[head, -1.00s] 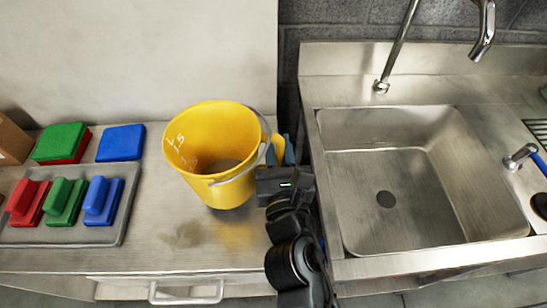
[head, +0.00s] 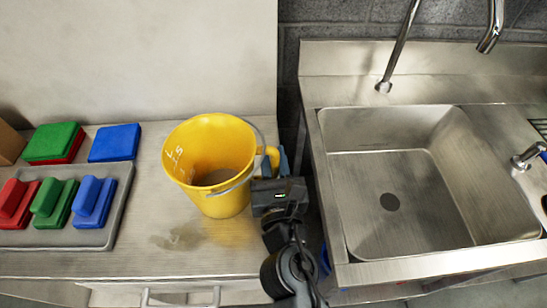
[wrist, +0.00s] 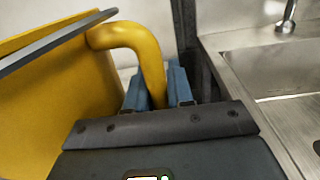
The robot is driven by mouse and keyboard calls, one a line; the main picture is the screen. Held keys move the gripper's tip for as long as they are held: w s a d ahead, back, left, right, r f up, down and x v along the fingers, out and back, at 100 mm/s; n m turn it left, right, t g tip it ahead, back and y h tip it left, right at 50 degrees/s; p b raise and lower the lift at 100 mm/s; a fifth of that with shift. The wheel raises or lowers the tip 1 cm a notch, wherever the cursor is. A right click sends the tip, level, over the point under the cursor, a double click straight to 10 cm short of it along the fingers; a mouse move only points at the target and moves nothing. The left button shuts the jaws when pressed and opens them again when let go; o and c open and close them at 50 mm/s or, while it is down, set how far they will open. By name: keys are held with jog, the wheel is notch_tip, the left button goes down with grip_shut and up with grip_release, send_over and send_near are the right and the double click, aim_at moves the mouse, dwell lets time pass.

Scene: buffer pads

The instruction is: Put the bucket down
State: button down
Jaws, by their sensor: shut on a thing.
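The yellow bucket (head: 212,165) is upright at the right part of the metal counter, with its grey bail handle leaning over the front of its rim. In the head view its base looks to be on or just above the counter; I cannot tell if it touches. My gripper (head: 277,163) is at the bucket's right side. In the wrist view the blue fingers of my gripper (wrist: 158,88) are shut on the bucket's yellow side handle (wrist: 150,55). The bucket's wall (wrist: 45,110) fills the left of that view, and its base is hidden there.
A grey tray (head: 112,222) with red, green and blue handled pads lies left of the bucket. Flat green (head: 53,142) and blue (head: 115,142) pads lie behind it. A steel sink (head: 390,202) with a tap stands to the right, past a gap. Bare counter lies before the bucket.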

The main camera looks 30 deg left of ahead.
jog(key=c, duration=1)
grip_release()
jog(key=shift+r, duration=0.2)
jog(key=shift+s+d+f, duration=0.15)
jog(key=shift+s+d, duration=0.05)
jog(key=shift+s, duration=0.1)
jog(key=b+v, duration=0.1)
jog(key=v, duration=1)
jog(key=shift+s+d, duration=0.1)
jog(key=shift+s, duration=0.05)
